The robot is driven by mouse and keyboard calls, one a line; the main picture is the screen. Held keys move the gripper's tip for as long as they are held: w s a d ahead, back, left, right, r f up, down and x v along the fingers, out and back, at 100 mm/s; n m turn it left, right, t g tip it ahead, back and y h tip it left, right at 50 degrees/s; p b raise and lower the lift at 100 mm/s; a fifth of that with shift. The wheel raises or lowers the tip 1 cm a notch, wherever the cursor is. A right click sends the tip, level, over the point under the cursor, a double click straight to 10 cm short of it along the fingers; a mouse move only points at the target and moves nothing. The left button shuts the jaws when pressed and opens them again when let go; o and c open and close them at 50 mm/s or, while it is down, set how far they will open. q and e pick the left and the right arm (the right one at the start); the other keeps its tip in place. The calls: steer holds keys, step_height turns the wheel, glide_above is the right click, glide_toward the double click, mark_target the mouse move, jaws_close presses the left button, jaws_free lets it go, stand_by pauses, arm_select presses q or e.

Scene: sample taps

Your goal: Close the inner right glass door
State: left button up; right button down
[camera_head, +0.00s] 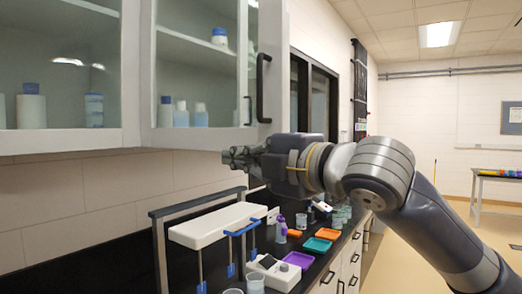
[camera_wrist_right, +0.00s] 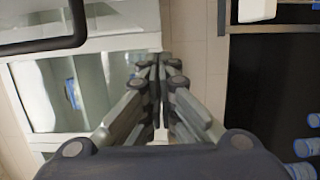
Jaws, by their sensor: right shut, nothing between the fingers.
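The wall cabinet has white-framed glass doors in the head view. The right glass door (camera_head: 198,72) has a dark bar handle (camera_head: 263,88) on its right frame; a second dark handle (camera_head: 248,111) shows just left of it. Whether this door stands slightly ajar I cannot tell. My right gripper (camera_head: 230,157) is shut and empty, pointing left just below the cabinet's bottom edge, under the handles and apart from them. In the right wrist view its closed fingers (camera_wrist_right: 160,65) show in the middle, with glass and a dark handle (camera_wrist_right: 45,42) at the left. My left gripper is out of view.
Bottles (camera_head: 31,106) stand on shelves behind the glass. Below, the dark counter holds a white shelf rack (camera_head: 215,226), a white balance (camera_head: 274,273), and coloured trays (camera_head: 317,245). The floor at the right is open.

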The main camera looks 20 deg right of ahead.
steer(key=w, duration=0.1)
steer(key=w+d+p, duration=0.1)
steer(key=w, duration=0.1)
steer(key=w+d+p, duration=0.1)
steer(key=w, duration=0.1)
steer(key=shift+a, duration=0.1)
stand_by(0.3)
